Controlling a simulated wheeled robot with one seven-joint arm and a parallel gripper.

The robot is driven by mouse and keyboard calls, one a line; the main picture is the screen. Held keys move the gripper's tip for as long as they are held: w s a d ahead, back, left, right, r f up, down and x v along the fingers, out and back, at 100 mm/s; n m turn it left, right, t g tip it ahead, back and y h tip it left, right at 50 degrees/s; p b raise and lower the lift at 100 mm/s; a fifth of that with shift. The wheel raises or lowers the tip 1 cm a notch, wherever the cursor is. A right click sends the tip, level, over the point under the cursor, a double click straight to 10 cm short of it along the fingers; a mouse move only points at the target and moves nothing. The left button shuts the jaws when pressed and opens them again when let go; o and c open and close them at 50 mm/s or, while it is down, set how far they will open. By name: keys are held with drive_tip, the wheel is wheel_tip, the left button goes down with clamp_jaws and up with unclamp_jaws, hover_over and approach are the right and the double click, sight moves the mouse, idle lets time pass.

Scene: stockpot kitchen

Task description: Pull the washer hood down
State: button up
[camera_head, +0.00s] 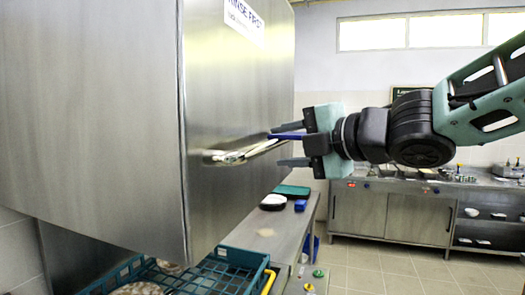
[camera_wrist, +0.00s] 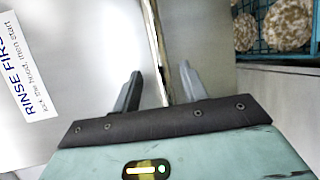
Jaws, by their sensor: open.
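The washer hood (camera_head: 90,110) is a large stainless steel box on the left in the head view. It is raised, with a gap between its lower edge and the teal rack below. Its bar handle (camera_head: 240,153) sticks out from the face turned toward my gripper. In the wrist view the handle (camera_wrist: 159,42) runs lengthwise between the two spread fingers (camera_wrist: 160,85), with room on both sides. Whether either finger touches it I cannot tell.
A teal rack (camera_head: 238,258) with round patterned items stands below the hood. A steel counter (camera_head: 262,232) with a dark tray and a blue item runs behind it. A steel cabinet counter (camera_head: 390,212) lines the back wall. Tiled floor lies open between.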

sight(267, 148)
drive_tip(key=x, duration=0.6)
drive_tip(key=shift+w+a+p, duration=0.1)
drive_tip(key=shift+a+p, duration=0.05)
drive_tip(key=shift+p, duration=0.15)
drive_tip(key=shift+f, duration=0.1)
clamp_jaws()
